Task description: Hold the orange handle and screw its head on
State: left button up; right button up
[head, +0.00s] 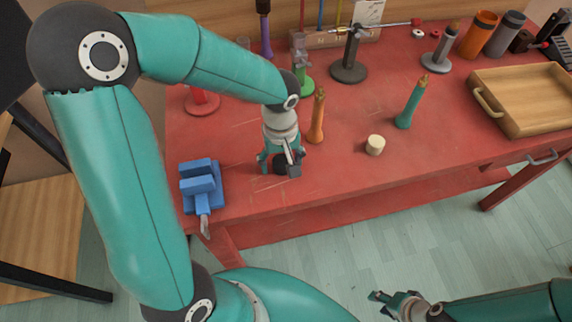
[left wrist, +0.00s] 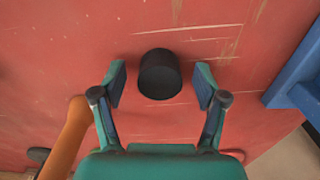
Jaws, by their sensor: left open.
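The orange handle (head: 317,118) stands upright on the red bench, just right of my left gripper; it also shows at the left of the left wrist view (left wrist: 66,140). A black cylindrical head (left wrist: 159,74) sits on the bench between the fingertips of my left gripper (left wrist: 160,86), with a gap on each side. In the head view the left gripper (head: 281,164) points down, open, and partly hides this black head. A cream cylindrical head (head: 375,145) lies apart to the right. My right gripper (head: 396,301) is low, off the bench; its opening is unclear.
A blue vise (head: 202,184) is at the bench's left front. A teal handle (head: 410,103) stands behind the cream head. A wooden tray (head: 527,96) is at the right. Stands and cups line the back. Bench between the cream head and tray is clear.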

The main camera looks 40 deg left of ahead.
aim_at(281, 160)
dwell(0.3)
pick_arm(q)
jog(key=c, duration=1.1)
notch_tip(281, 160, up, 20)
jog(key=p, duration=0.1)
